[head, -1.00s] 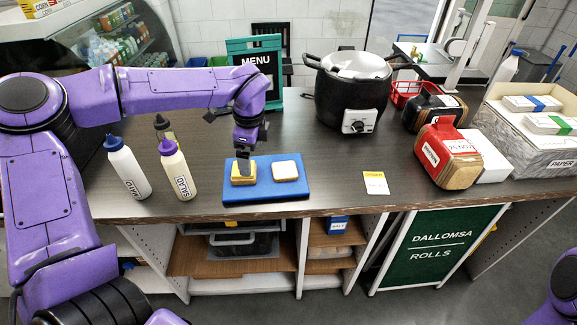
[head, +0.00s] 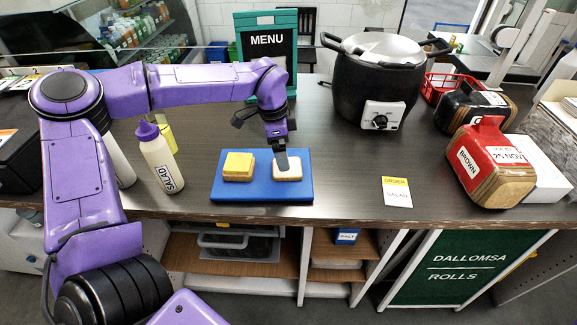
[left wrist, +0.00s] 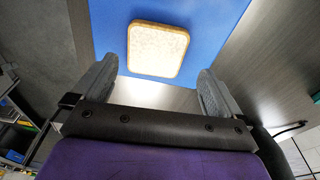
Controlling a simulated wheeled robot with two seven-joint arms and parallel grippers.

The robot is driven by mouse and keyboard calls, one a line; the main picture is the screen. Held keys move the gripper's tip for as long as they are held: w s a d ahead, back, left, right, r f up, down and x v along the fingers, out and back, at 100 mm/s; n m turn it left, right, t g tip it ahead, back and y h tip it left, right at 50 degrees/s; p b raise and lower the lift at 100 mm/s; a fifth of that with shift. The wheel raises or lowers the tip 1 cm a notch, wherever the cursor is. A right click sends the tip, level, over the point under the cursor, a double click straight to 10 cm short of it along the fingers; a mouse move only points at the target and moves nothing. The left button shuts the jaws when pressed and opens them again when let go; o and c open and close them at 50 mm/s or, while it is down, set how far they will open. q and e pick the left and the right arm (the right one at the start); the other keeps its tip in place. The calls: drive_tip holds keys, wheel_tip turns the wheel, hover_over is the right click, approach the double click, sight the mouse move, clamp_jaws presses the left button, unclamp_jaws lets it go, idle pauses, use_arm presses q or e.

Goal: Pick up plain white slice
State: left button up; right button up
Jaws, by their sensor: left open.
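The plain white slice (head: 287,169) lies on the right half of the blue board (head: 262,192). A stack topped with a yellow slice (head: 238,165) sits on the left half. My left gripper (head: 281,161) is over the white slice, at its upper edge in the head view. In the left wrist view the open fingers (left wrist: 155,88) are spread wide, and the white slice (left wrist: 157,50) with its brown crust lies just beyond the tips, nothing between them. I cannot tell the height gap from the head view. My right gripper is not in view.
A salad bottle (head: 160,160) stands left of the board, with other bottles partly behind my arm. An order card (head: 397,192) lies to the right. A black cooker (head: 377,85), a menu board (head: 267,45) and a red bread bag (head: 490,160) stand around. The counter between board and card is clear.

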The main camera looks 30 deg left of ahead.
use_arm(q)
drive_tip(key=f+p, duration=0.1)
drive_tip(key=f, duration=0.1)
drive_tip(key=d+f+p, duration=0.1)
drive_tip(key=shift+s+f, duration=0.1)
drive_tip(key=shift+f, duration=0.65)
drive_tip(key=shift+w+f, duration=0.15)
drive_tip(key=shift+w, duration=0.05)
drive_tip(key=c, duration=0.8)
drive_tip(key=shift+c, duration=0.2)
